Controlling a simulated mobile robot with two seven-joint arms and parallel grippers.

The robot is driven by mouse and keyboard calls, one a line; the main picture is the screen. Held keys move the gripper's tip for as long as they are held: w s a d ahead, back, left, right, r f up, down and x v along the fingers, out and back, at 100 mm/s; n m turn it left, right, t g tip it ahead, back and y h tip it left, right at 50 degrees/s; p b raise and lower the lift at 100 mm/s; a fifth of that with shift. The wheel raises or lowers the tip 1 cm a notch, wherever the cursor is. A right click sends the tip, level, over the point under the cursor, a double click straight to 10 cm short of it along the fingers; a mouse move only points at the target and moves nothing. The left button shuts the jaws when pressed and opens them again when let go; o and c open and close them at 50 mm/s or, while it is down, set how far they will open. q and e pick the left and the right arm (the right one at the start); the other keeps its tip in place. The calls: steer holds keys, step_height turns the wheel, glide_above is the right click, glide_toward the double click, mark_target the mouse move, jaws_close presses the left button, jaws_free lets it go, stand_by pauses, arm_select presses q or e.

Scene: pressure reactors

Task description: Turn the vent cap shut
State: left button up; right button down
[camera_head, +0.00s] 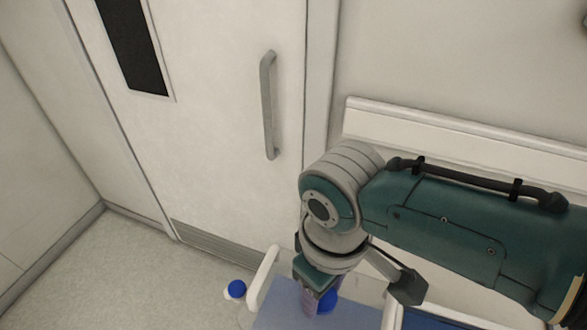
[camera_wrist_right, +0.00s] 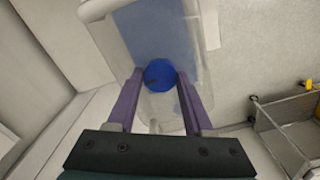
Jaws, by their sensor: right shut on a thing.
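A round blue cap (camera_wrist_right: 160,75), apparently the vent cap, sits on a translucent container (camera_wrist_right: 112,22) that shows blue inside. My right gripper (camera_wrist_right: 159,83) has its two purple fingers shut on opposite sides of the cap. In the head view, my right gripper (camera_head: 315,305) points down onto the container (camera_head: 262,278), and only part of the blue cap (camera_head: 329,301) shows beside the fingers. A second blue cap (camera_head: 236,289) with a white part below it shows at the container's left end. My left gripper is in neither view.
A white door (camera_head: 210,130) with a grey handle (camera_head: 268,105) stands behind. A pale rail (camera_head: 450,135) runs along the wall behind my right arm. The floor (camera_head: 150,275) at the left is clear. A metal-framed cart (camera_wrist_right: 290,120) shows at the right in the wrist view.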

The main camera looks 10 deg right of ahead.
steer(key=shift+w+m, duration=0.1)
steer(key=shift+m, duration=0.3)
steer(key=c, duration=0.5)
jaws_free()
steer(key=shift+o, duration=1.1)
steer(key=shift+r+p, duration=0.3)
steer(key=shift+r, duration=0.2)
step_height(320, 180, up, 9)
steer(key=p, duration=0.1)
